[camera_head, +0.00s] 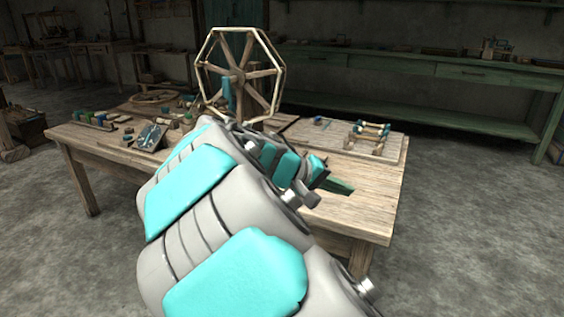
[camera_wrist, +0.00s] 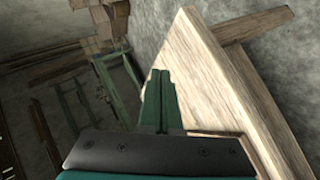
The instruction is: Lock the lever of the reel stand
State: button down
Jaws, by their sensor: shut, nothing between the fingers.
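The reel stand's octagonal wooden wheel (camera_head: 238,75) stands upright at the back of the worktable, with spokes meeting at a central hub. Its lower part is hidden behind my arm, and I cannot make out the lever in either view. My gripper (camera_head: 343,187) is over the right part of the table, in front of and to the right of the wheel. In the wrist view my gripper (camera_wrist: 160,78) shows its green fingers together, with nothing between them. They are beside the pale edge of the tabletop (camera_wrist: 208,85) in that picture, apart from the reel.
The worktable (camera_head: 365,205) has bare wood at its front right. A rack with blue-ended spools (camera_head: 370,130) lies at the back right. Small coloured pieces (camera_head: 100,118) and a dark tilted box (camera_head: 148,137) are on the left. A green bench (camera_head: 430,70) runs along the back wall.

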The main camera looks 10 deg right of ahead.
jog(key=w+a+n+t+h+b, duration=0.2)
jog(key=w+a+n+t, duration=0.5)
jog(key=w+a, duration=1.15)
jog(key=shift+m+t, duration=0.8)
jog(key=x, duration=0.8)
jog(key=shift+s+d+f, duration=0.25)
jog(key=shift+s+f, duration=0.1)
jog(key=shift+s+d+f, duration=0.2)
jog(key=shift+s+d, duration=0.2)
jog(key=shift+d, duration=0.15)
jog(key=shift+s+d+f, duration=0.2)
jog(key=shift+s+d, duration=0.25)
jog(key=shift+d, duration=0.05)
